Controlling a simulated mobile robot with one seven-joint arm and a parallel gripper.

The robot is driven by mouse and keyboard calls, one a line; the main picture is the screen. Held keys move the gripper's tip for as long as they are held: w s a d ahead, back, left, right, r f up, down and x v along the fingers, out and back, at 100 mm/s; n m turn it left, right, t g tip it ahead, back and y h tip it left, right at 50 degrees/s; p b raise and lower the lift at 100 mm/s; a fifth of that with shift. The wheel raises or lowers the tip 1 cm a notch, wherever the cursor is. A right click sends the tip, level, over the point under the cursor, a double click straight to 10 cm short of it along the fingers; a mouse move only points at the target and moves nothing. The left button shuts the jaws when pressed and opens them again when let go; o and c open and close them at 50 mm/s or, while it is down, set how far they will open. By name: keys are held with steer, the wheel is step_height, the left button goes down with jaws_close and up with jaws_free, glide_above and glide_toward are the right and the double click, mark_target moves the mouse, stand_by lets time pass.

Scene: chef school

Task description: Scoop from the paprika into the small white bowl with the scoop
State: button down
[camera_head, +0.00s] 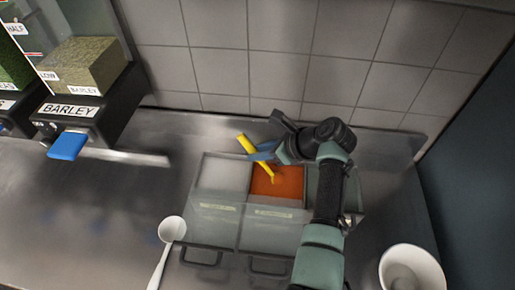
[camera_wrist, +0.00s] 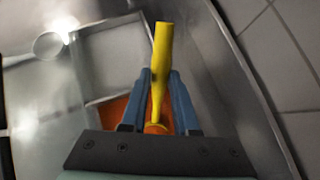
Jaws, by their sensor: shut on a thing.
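The orange-red paprika (camera_head: 288,184) fills the middle compartment of a metal bin set into the counter; it shows in part in the wrist view (camera_wrist: 108,112). My gripper (camera_head: 262,154) is over the back of that compartment, its blue fingers shut on the yellow scoop (camera_head: 245,142). The scoop is tilted, and its lower end is at the paprika; how deep it is I cannot tell. In the wrist view the scoop (camera_wrist: 162,50) stands between the fingers. A white bowl (camera_head: 430,265) stands at the front right, cut by the frame edge; its inside looks empty.
A compartment with pale contents (camera_head: 222,175) is left of the paprika. Clear lids (camera_head: 215,228) with handles are at the front. A white ladle (camera_head: 172,230) lies at the front left. A barley dispenser (camera_head: 75,112) stands at the back left, and a tiled wall (camera_head: 280,60) is behind.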

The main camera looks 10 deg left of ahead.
steer(key=shift+s+d+r, duration=0.15)
steer(key=shift+d+r, duration=0.1)
steer(key=shift+d, duration=0.05)
steer(key=r+p, duration=0.2)
steer(key=p, duration=0.1)
steer(key=shift+a, duration=0.2)
step_height(320, 180, up, 9)
steer(key=p, duration=0.9)
steer(key=shift+w+a, duration=0.25)
steer(key=shift+a, duration=0.15)
